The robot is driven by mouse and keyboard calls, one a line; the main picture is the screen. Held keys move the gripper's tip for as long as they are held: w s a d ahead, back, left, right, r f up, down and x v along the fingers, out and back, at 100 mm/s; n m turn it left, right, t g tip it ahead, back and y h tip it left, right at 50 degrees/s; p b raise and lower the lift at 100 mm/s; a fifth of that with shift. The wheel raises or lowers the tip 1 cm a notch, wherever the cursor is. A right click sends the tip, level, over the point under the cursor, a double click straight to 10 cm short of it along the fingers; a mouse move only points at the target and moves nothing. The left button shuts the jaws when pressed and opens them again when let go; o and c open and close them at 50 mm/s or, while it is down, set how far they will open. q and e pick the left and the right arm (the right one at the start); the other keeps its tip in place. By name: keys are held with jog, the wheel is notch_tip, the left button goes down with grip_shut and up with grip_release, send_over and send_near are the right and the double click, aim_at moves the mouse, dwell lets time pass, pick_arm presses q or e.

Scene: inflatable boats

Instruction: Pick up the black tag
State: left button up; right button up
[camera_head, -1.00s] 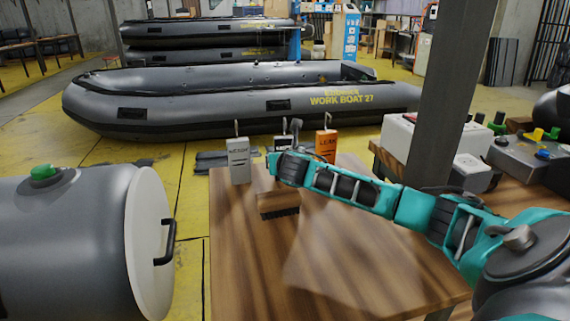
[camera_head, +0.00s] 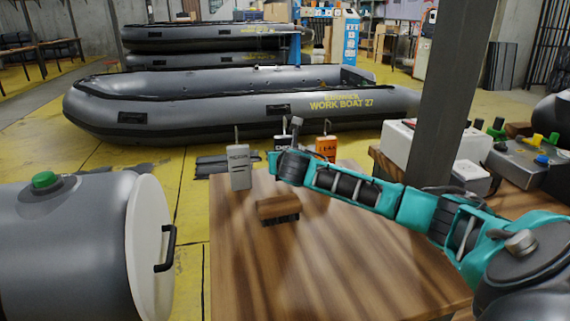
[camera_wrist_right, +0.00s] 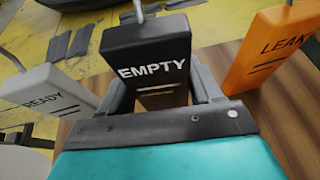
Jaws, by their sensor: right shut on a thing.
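The black tag (camera_wrist_right: 150,58), marked EMPTY with a metal hook at its top, stands between the fingers of my right gripper (camera_wrist_right: 165,92) in the right wrist view. The gripper is shut on it. In the head view the black tag (camera_head: 281,143) shows partly behind my right gripper (camera_head: 288,152). A grey READY tag (camera_head: 239,168) stands to the left, and an orange LEAK tag (camera_head: 326,147) to the right. Both also show in the right wrist view, the grey one (camera_wrist_right: 45,88) and the orange one (camera_wrist_right: 268,48). My left gripper is not in view.
A wooden brush (camera_head: 277,207) lies on the wooden table (camera_head: 330,270) in front of the tags. A grey tank (camera_head: 70,250) stands at left, a dark post (camera_head: 452,95) at right. A grey inflatable boat (camera_head: 230,100) lies behind. The table's front is clear.

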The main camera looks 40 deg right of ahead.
notch_tip(320, 180, up, 11)
jog(key=p, duration=0.3)
notch_tip(320, 180, up, 7)
jog(key=shift+r+p, duration=0.1)
jog(key=shift+p, duration=0.8)
jog(key=s+a+f+n+t+y+p, duration=0.15)
jog(key=s+a+f+n+y, duration=0.35)
jog(key=a, duration=0.7)
jog(key=s+a+f+t+y+p, duration=0.15)
jog(key=s+a+f, duration=0.35)
jog(key=a, duration=0.6)
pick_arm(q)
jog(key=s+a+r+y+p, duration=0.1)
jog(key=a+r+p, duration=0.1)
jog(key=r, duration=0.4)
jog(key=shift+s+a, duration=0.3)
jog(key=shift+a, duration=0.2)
pick_arm(e)
jog(key=s+a+n+y, duration=0.1)
jog(key=s+a+n, duration=0.1)
jog(key=s+a, duration=0.4)
jog(key=shift+s+a+f, duration=0.2)
jog(key=shift+s+a, duration=0.2)
jog(key=shift+a, duration=0.35)
jog(key=shift+f, duration=0.1)
